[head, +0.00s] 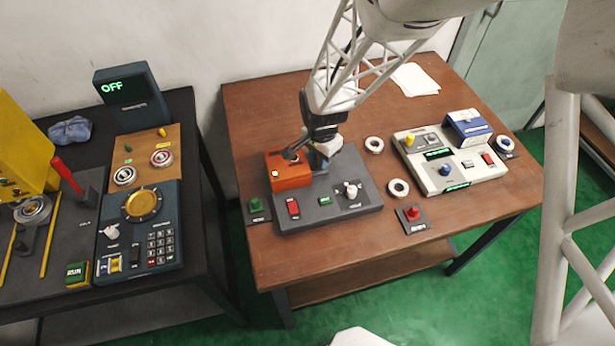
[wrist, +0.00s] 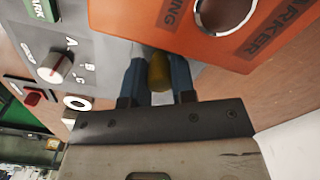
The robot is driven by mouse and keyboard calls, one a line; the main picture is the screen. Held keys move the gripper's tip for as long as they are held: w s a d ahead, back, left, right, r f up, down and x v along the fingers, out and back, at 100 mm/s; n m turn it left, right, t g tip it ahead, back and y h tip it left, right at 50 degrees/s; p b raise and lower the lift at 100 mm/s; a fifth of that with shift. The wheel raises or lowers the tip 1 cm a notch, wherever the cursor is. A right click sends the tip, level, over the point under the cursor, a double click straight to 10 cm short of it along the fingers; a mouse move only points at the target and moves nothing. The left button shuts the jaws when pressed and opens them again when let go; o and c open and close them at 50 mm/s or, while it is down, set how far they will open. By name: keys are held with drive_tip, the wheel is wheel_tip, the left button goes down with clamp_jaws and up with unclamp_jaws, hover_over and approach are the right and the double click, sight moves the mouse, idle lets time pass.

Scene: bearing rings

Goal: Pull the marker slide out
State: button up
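The orange box (head: 290,178) sits on the back left of a grey control panel (head: 340,208) on the brown table. In the wrist view the orange box (wrist: 165,28) has a round metal-rimmed hole and lettering that reads "MARKER" and "...ING". A yellow knob (wrist: 158,72) stands at the box's edge. My gripper (wrist: 158,80) has one blue finger on each side of the knob, with no clear gap, and looks shut on it. In the head view my gripper (head: 312,158) is low beside the orange box, and the knob is hidden there.
Rings (head: 398,188) and (head: 374,144) lie to the right, near a pale console (head: 450,174). A red button (head: 411,218) stands at the front. A dark table with devices is at left.

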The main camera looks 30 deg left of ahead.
drive_tip(key=shift+w, duration=0.1)
drive_tip(key=shift+w+d, duration=3.75)
drive_tip(key=shift+d, duration=0.1)
drive_tip(key=shift+w+d, duration=0.1)
drive_tip(key=shift+o, duration=0.3)
drive_tip(key=shift+w+d, duration=0.1)
drive_tip(key=shift+d, duration=0.1)
drive_tip(key=o, duration=0.6)
drive_tip(key=shift+c, duration=0.2)
wheel_tip(320, 180, up, 7)
drive_tip(key=shift+a, duration=0.1)
idle(0.6)
